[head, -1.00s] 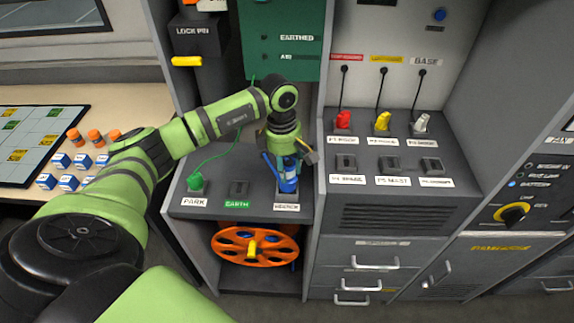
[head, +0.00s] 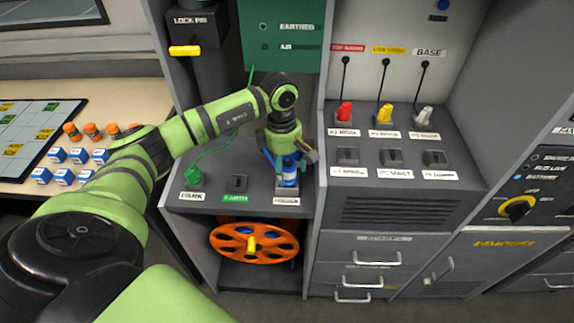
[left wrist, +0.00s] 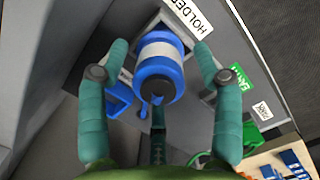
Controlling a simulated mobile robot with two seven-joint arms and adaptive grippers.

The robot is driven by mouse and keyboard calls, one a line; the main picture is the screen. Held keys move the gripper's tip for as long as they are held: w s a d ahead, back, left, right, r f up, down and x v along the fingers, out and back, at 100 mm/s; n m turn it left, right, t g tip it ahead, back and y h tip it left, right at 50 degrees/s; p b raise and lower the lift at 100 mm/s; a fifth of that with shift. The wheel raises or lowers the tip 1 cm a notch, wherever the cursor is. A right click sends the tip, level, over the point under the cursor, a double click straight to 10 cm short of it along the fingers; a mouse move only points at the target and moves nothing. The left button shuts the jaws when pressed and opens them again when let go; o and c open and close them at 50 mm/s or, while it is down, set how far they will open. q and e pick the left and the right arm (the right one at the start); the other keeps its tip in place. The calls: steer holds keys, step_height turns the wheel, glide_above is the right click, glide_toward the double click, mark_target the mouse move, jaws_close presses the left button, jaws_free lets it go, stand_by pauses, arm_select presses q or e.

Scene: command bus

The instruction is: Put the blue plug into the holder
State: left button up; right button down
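The blue plug (head: 289,180), with a pale band, stands upright at the holder (head: 279,191) on the sloped grey ledge, above the label "HOLDER". How deep it sits is hidden. In the left wrist view the blue plug (left wrist: 157,75) is seen end-on, with the holder (left wrist: 172,24) behind it. My left gripper (head: 289,158) is over the plug, pointing down. In the left wrist view the left gripper's fingers (left wrist: 161,52) stand on both sides of the plug, with gaps showing. My right gripper is out of view.
The green plug (head: 193,176) with its cable and the empty earth socket (head: 238,184) are to the left. A grey side wall stands close on the right. The orange reel (head: 254,243) is below. Red, yellow and grey plugs stand on the right panel.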

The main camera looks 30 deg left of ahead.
arm_select(q)
step_height(320, 180, up, 12)
steer(key=a, duration=0.1)
stand_by(0.6)
steer(key=shift+s+f, duration=0.1)
stand_by(0.4)
